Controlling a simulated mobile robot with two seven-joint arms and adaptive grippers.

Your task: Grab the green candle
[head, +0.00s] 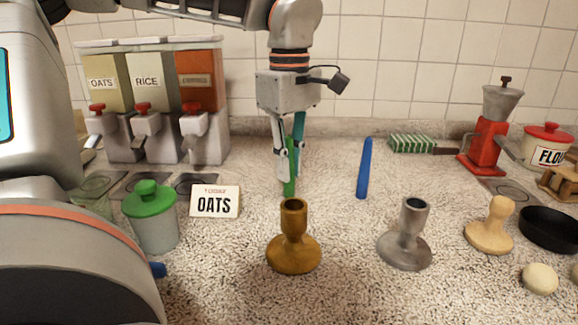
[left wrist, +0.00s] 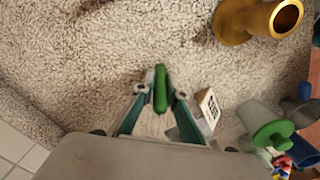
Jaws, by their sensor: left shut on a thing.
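The green candle (head: 290,172) is a slim green stick, seen upright in the head view behind the gold candle holder. My left gripper (head: 289,170) points down and is shut on the candle. In the left wrist view the green candle (left wrist: 160,88) shows between the two fingertips of the left gripper (left wrist: 160,97). I cannot tell whether its lower end touches the counter. My right gripper is not in view.
A gold candle holder (head: 293,243) and a grey one (head: 405,240) stand in front. A blue candle (head: 364,168) is to the right. An OATS card (head: 214,202) and a green-lidded jar (head: 152,222) are left. Dispensers (head: 150,105) stand behind; a black pan (head: 550,231) is far right.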

